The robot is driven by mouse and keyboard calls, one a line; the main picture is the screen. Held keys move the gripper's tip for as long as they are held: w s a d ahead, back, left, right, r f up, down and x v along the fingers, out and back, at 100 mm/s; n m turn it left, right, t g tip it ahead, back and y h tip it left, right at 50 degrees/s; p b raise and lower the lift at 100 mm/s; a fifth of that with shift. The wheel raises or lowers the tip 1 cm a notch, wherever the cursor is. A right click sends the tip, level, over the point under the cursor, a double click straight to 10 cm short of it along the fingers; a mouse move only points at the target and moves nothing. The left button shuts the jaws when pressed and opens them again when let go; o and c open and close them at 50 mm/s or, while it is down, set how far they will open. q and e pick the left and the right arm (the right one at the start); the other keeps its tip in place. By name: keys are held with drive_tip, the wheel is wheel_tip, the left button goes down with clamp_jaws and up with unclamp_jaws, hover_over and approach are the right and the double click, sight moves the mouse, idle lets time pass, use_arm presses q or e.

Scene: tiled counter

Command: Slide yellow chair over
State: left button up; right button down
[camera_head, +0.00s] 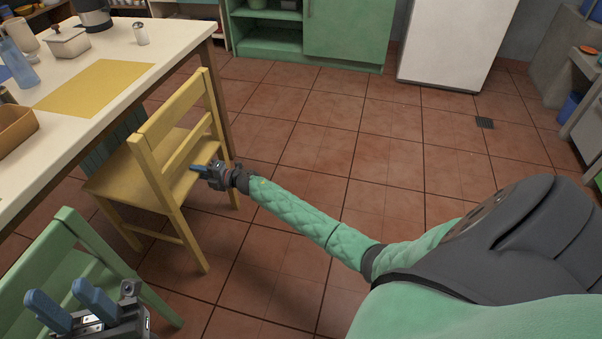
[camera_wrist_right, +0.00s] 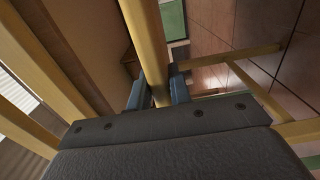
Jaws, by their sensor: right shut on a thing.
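The yellow wooden chair (camera_head: 158,150) stands at the near right side of the table, its backrest facing me and its seat partly under the tabletop. My right gripper (camera_head: 203,170) is at the chair's backrest, on the lower rail. In the right wrist view my right gripper (camera_wrist_right: 160,95) has its blue fingers on either side of a yellow chair bar (camera_wrist_right: 146,45), shut on it. My left gripper (camera_head: 70,305) is at the lower left of the head view, over the green chair, with its two blue fingers apart and nothing between them.
A white-topped table (camera_head: 130,45) with a yellow mat (camera_head: 98,86), bottle and containers is at the left. A green chair (camera_head: 75,240) stands at lower left, close to the yellow chair. Green cabinets (camera_head: 345,25) and a white appliance (camera_head: 455,40) line the back. The tiled floor (camera_head: 400,150) is clear.

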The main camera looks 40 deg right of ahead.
drive_tip(key=shift+s+a+f, duration=0.1)
drive_tip(key=shift+a+f, duration=0.05)
drive_tip(key=shift+f, duration=0.2)
drive_tip(key=c, duration=1.2)
unclamp_jaws()
drive_tip(key=shift+r, duration=0.1)
drive_tip(key=shift+c, duration=0.2)
drive_tip(key=shift+r, duration=0.15)
drive_tip(key=p+v, duration=0.2)
drive_tip(key=v, duration=1)
drive_tip(key=shift+p, duration=0.3)
drive_tip(key=shift+r, duration=0.15)
